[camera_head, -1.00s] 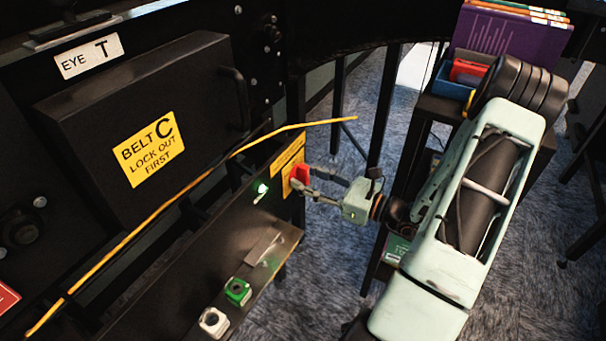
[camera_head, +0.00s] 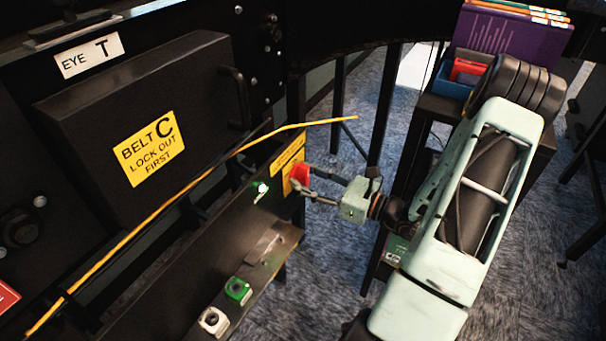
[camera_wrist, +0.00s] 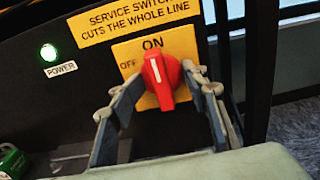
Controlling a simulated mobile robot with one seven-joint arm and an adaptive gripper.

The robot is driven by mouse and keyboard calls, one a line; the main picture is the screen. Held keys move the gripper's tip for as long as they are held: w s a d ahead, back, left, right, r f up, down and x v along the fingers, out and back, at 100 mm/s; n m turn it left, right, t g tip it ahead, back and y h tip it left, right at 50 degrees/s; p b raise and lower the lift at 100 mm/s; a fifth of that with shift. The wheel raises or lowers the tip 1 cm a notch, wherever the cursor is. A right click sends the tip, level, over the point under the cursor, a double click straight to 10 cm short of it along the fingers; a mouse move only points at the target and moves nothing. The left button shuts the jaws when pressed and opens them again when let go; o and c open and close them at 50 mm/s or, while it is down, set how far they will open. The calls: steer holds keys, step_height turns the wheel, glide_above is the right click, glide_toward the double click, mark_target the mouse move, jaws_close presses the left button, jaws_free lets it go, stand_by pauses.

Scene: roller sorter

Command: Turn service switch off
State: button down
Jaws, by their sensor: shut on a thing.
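The service switch is a red knob (camera_wrist: 160,80) on a yellow plate (camera_wrist: 180,48) marked ON at the top and OFF at the left. Its white line points nearly straight up, toward ON. My gripper (camera_wrist: 166,88) has one finger on each side of the knob and is shut on it. In the head view my gripper (camera_head: 304,184) reaches the red knob (camera_head: 300,173) from the right, and its fingers partly cover the knob. A yellow label (camera_wrist: 130,18) above reads that the service switch cuts the whole line.
A green POWER light (camera_wrist: 48,52) is lit left of the switch. A yellow cord (camera_head: 240,152) runs above the panel. A cart (camera_head: 437,108) with bins stands behind my arm.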

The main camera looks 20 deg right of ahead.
steer(key=n+b, duration=0.2)
steer(key=n, duration=0.1)
steer(key=n+b, duration=0.2)
steer(key=shift+w+r, duration=0.15)
steer(key=shift+w, duration=0.15)
steer(key=shift+a+n+b, duration=0.1)
steer(key=shift+n+b, duration=1.45)
steer(key=shift+n, duration=0.45)
steer(key=shift+r+n, duration=0.1)
steer(key=shift+n, duration=0.4)
steer(key=n, duration=0.9)
steer(key=c, duration=1.9)
jaws_free()
steer(key=shift+a, duration=0.1)
